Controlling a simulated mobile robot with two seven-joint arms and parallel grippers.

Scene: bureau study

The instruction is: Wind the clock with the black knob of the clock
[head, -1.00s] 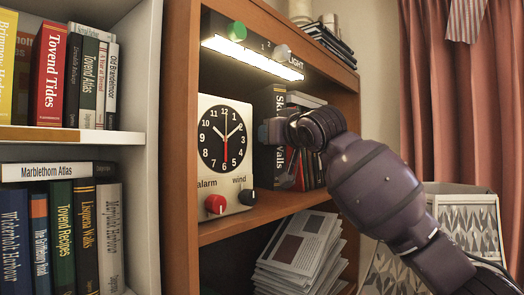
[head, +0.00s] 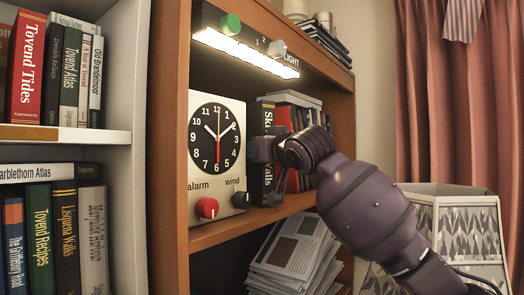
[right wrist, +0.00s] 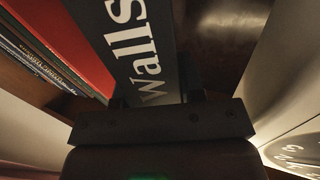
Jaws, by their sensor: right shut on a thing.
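The clock (head: 216,180) stands on the shelf with a white face plate and a round black dial. Its black knob (head: 241,200) sits at the lower right under "wind", and a red knob (head: 207,208) is at the lower left under "alarm". My right gripper (head: 262,150) is beside the clock's right edge, above and right of the black knob, not on it. It is shut on a black book (head: 267,183) with white lettering. In the right wrist view the book's spine (right wrist: 135,50) lies between the fingers (right wrist: 157,98). My left gripper is not in view.
The clock's edge (right wrist: 296,146) is close on the right in the wrist view. Red and other books (head: 300,120) stand behind the held book. A lit lamp bar (head: 245,52) is above the clock. Stacked papers (head: 296,252) fill the shelf below. A white bookcase (head: 120,100) stands left.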

